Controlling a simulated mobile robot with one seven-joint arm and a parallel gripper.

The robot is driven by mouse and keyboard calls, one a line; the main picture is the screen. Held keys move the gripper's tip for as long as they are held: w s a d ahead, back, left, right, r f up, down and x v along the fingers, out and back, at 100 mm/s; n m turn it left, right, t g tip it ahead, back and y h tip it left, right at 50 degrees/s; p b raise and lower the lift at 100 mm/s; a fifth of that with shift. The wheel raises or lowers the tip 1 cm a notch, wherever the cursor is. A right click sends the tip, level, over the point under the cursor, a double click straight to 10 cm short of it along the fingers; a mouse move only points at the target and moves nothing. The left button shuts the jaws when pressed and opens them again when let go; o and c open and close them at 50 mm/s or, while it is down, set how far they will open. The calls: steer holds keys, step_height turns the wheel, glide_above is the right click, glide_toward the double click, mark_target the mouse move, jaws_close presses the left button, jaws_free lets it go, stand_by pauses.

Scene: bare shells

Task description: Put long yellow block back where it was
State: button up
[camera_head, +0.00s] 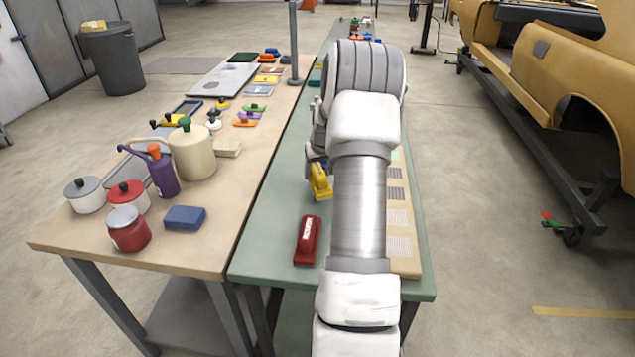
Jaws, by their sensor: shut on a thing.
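The long yellow block (320,183) shows at the left side of my arm, over the green table (270,252). My gripper (317,170) is shut on it; my arm hides much of the gripper and perhaps part of the block. I cannot tell whether the block touches the tabletop or hangs just above it.
A dark red block (307,240) lies nearer on the green table. A tan board (407,255) with printed patches lies on the right, partly behind my arm. The wooden table (225,200) on the left holds a cream can (192,152), pots and small coloured items. A grey post (294,45) stands farther back.

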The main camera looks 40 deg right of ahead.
steer(key=shift+f, duration=2.15)
steer(key=o, duration=1.2)
steer(key=shift+r, duration=0.4)
steer(key=v, duration=1.1)
steer(key=shift+s+a+r, duration=0.1)
steer(key=shift+s+r, duration=0.05)
steer(key=shift+r, duration=0.05)
